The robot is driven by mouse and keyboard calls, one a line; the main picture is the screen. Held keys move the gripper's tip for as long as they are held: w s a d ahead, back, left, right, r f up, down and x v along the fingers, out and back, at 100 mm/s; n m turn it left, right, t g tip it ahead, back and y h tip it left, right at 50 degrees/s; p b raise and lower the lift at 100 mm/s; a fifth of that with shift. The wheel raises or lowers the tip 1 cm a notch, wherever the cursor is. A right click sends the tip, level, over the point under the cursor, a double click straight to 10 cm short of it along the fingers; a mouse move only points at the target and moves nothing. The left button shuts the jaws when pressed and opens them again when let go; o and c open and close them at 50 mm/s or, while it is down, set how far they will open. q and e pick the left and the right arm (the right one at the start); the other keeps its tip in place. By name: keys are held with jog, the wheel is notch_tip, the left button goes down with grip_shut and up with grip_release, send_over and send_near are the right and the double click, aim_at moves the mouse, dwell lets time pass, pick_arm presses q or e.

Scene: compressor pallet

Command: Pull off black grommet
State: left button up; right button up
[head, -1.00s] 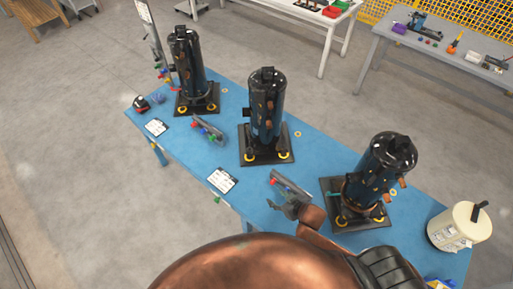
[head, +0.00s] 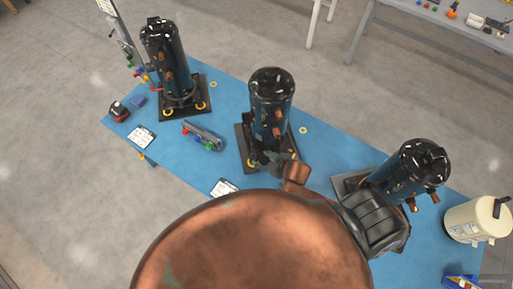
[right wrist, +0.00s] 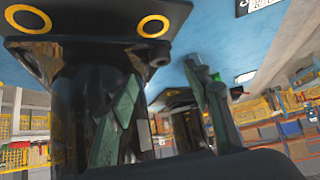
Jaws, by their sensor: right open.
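Three black-and-blue compressors stand upright on dark base plates along the blue table: the left (head: 163,55), the middle (head: 270,105) and the right one (head: 408,168). Yellow rings mark the plate corners; in the right wrist view two rings (right wrist: 153,26) show on a black plate (right wrist: 100,12). I cannot make out which part is the black grommet. My left gripper is out of view.
A cream canister (head: 470,220) stands at the table's right end. A grey tool holder with coloured parts (head: 203,136) and white cards (head: 141,137) lie on the left half of the blue table (head: 330,150). A grey bench (head: 420,15) stands behind.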

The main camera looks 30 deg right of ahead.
aim_at(252, 155)
jog(key=x, duration=0.5)
jog(key=shift+w+a, duration=0.1)
jog(key=shift+x, duration=1.15)
jog(key=c, duration=1.2)
jog(key=o, duration=0.5)
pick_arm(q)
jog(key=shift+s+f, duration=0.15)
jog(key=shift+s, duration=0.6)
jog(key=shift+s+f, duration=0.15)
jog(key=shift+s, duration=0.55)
pick_arm(e)
grip_shut()
